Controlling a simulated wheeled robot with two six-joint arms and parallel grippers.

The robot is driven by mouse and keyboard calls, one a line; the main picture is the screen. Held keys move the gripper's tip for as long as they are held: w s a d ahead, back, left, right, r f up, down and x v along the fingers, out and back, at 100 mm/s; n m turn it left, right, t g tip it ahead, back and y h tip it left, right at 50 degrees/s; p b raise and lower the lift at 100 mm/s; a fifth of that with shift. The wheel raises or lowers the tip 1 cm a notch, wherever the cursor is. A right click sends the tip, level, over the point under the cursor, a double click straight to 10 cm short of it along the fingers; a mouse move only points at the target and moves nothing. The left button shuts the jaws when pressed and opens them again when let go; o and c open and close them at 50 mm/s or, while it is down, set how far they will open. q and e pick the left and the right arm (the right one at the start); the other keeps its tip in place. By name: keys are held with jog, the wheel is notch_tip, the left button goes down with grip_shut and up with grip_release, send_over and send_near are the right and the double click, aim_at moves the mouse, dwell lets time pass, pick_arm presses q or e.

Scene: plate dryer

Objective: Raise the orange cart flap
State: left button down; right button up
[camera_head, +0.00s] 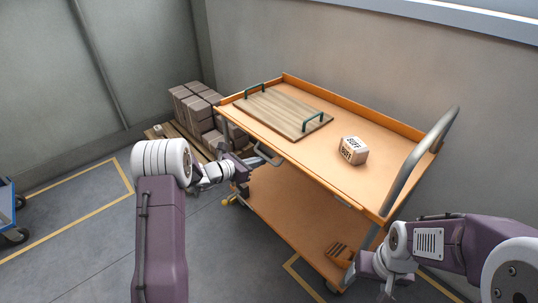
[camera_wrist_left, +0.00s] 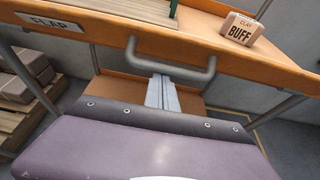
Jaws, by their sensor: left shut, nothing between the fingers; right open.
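The orange cart (camera_head: 315,168) stands against the wall, with a top deck and a lower shelf. In the left wrist view, a plate reading FLAP (camera_wrist_left: 50,23) is on its near orange edge. A grey bar handle (camera_wrist_left: 170,64) sticks out from that edge and also shows in the head view (camera_head: 267,156). My left gripper (camera_head: 255,161) is shut and empty by the handle; its fingers (camera_wrist_left: 160,84) show just below the bar. I cannot tell whether they touch it. My right gripper (camera_head: 366,272) is low by the cart's near right corner, open, its fingers hard to make out.
A wooden board (camera_head: 283,112) with two green handles and a BUFF block (camera_head: 353,150) lie on the top deck. A grey push handle (camera_head: 424,155) rises at the cart's right end. Stacked boxes (camera_head: 196,110) stand on a pallet behind left.

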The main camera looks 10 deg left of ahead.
pick_arm(q)
jog(key=r+g+y+p, duration=0.1)
jog(key=p, duration=0.4)
jog(key=w+r+g+y+p, duration=0.1)
jog(key=r+g+p, duration=0.1)
jog(key=p, duration=0.4)
jog(key=d+r+g+y+p, duration=0.1)
jog(key=p, duration=0.4)
jog(key=shift+w+r+p, duration=0.2)
jog(key=shift+r+p, duration=0.1)
jog(key=shift+r, duration=0.1)
notch_tip(320, 180, down, 4)
jog(key=s+a+b, duration=0.1)
jog(key=b, duration=0.3)
jog(key=p, duration=0.2)
send_near(262, 155)
jog(key=shift+s+a+r, duration=0.3)
jog(key=shift+s+a, duration=0.05)
jog(key=shift+s, duration=0.25)
jog(key=shift+d, duration=0.1)
